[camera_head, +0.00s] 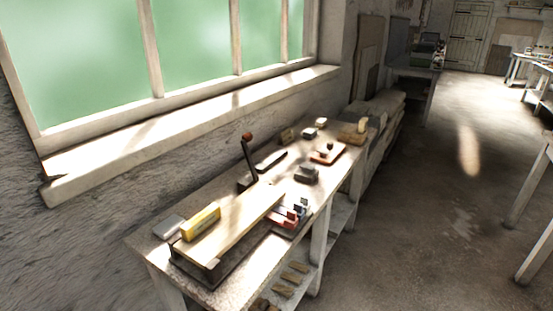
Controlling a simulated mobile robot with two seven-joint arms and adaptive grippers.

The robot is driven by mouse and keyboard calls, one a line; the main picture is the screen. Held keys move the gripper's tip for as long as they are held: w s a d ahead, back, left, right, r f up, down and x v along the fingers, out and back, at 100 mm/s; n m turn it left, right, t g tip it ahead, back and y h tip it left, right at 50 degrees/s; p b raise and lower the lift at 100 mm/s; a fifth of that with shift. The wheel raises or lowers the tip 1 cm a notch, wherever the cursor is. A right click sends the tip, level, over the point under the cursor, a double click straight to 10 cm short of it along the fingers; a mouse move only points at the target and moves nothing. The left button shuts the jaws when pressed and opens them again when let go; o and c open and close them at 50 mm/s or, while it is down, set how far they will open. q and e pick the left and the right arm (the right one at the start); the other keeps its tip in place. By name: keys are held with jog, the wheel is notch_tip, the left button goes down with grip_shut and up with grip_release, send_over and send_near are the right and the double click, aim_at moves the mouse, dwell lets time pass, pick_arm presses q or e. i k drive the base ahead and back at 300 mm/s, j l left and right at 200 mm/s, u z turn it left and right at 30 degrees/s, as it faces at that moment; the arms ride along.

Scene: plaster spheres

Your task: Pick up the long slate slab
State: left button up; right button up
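I cannot single out the long slate slab with certainty. A grey flat block (168,227) lies at the near left end of the bench. A dark base (207,272) shows under a long pale board near the front. Neither of my grippers is in view, and nothing in the picture touches these things.
The workbench (150,252) runs along the wall below a window sill (190,122). Red and dark pieces (286,216) and small blocks crowd the top. Open floor (430,190) lies to the right; other tables stand beyond.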

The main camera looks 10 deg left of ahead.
aim_at(264, 164)
jog(key=i+l, duration=0.2)
jog(key=l, duration=0.15)
jog(key=i+l+u, duration=0.15)
jog(key=l, duration=0.2)
jog(key=i+l, duration=0.2)
jog(key=l, duration=0.2)
jog(key=i+l+u, duration=0.15)
jog(key=l, duration=0.2)
jog(key=i+l, duration=0.15)
jog(key=l, duration=0.25)
jog(key=u, duration=0.05)
